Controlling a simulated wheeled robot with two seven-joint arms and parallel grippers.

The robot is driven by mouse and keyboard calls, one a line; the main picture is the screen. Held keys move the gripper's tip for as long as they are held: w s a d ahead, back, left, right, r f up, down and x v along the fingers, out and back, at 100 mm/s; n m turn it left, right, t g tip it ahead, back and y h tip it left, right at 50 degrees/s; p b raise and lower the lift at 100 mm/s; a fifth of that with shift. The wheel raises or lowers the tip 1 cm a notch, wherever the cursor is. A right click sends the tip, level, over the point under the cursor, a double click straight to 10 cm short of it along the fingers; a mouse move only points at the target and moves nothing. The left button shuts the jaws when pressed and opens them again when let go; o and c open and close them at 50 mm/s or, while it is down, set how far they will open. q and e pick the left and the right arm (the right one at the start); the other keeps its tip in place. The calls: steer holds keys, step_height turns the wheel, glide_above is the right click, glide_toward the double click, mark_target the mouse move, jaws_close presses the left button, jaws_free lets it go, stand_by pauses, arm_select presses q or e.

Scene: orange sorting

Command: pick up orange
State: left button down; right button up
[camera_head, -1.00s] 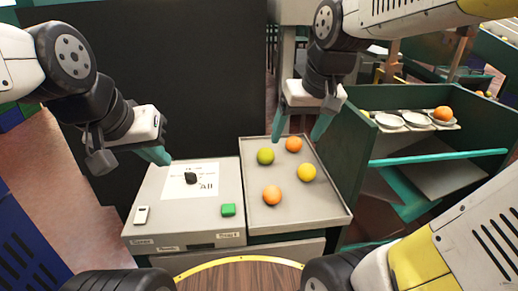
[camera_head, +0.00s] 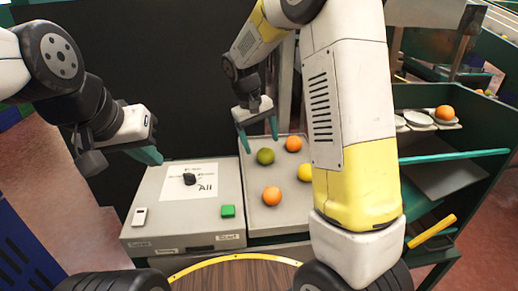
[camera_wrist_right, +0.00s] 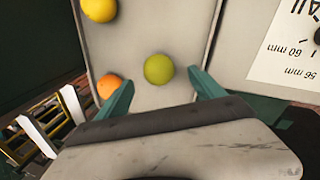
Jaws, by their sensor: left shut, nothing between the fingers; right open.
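Two oranges lie on the grey tray (camera_head: 285,218) in the head view: a back orange (camera_head: 293,144) and a front orange (camera_head: 272,196). A green fruit (camera_head: 265,156) lies left of the back orange, and a yellow fruit (camera_head: 305,172) is partly covered by my right arm. My right gripper (camera_head: 258,138) is open and empty near the tray's back left corner. In the right wrist view the green fruit (camera_wrist_right: 158,69) shows between the fingers (camera_wrist_right: 163,84), and an orange (camera_wrist_right: 109,87) is partly behind one finger. My left gripper (camera_head: 150,156) is shut and empty over the grey control box's left side.
The control box (camera_head: 158,205) with a black knob (camera_head: 190,179) and a green button (camera_head: 228,211) stands left of the tray. A shelf at right holds white plates (camera_head: 418,118) and another orange (camera_head: 445,112). A dark panel stands behind.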

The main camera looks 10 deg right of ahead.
mark_target(264, 149)
steer(key=x, duration=0.5)
steer(key=shift+w+d+f, duration=0.15)
steer(key=shift+w, duration=0.1)
steer(key=shift+c, duration=0.2)
steer(key=c, duration=1.5)
